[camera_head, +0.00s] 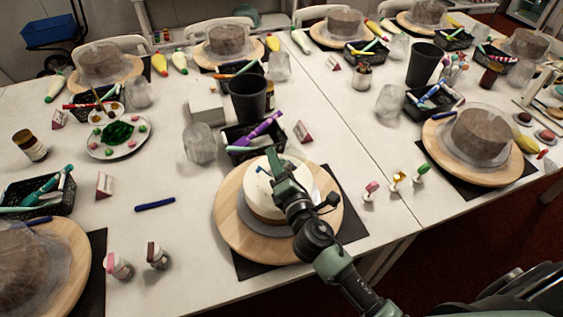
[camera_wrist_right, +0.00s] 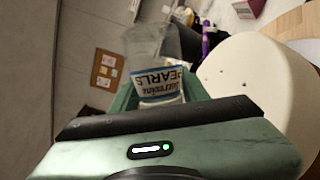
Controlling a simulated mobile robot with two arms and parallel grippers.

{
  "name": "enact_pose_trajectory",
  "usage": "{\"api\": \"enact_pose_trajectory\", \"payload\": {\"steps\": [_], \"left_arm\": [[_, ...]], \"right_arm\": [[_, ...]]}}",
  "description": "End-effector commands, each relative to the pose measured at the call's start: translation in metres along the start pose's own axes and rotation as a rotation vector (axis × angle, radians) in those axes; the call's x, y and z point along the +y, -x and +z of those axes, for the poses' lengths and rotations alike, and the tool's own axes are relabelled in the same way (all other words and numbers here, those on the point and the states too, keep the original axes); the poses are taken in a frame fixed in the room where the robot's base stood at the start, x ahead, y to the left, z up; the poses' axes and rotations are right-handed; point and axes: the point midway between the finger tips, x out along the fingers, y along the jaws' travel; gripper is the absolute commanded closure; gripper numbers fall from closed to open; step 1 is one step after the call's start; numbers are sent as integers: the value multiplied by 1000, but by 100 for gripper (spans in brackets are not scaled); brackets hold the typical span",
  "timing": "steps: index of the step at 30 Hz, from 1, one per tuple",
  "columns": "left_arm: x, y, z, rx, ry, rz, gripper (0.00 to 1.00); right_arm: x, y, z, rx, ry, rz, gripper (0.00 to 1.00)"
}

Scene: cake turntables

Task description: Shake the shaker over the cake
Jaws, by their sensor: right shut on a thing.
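My right gripper (camera_head: 275,168) reaches in over the white cake (camera_head: 261,200) on the round wooden turntable (camera_head: 232,238). In the right wrist view, its green fingers are shut on the shaker (camera_wrist_right: 158,80), a clear container with a white and blue label reading "PEARLS". The lettering appears upside down in that view. In the head view the gripper mostly hides the shaker, so its exact tilt is unclear. The white cake also shows at the right of the wrist view (camera_wrist_right: 255,85). My left gripper is not in view.
Two small shakers (camera_head: 158,255) (camera_head: 118,266) stand at the front left, with a blue pen (camera_head: 155,204) behind them. A dark cup (camera_head: 248,98) and a black basket (camera_head: 240,137) stand behind the cake. Three small decorations (camera_head: 397,181) stand to its right.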

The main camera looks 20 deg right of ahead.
Motion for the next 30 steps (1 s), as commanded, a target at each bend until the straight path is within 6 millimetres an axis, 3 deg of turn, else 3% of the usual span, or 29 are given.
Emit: {"api": "enact_pose_trajectory", "payload": {"steps": [12, 30], "left_arm": [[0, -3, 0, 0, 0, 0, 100], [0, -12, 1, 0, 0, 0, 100]], "right_arm": [[13, -34, -18, 0, 1, 2, 100], [17, -35, -18, -19, 85, 27, 100]]}}
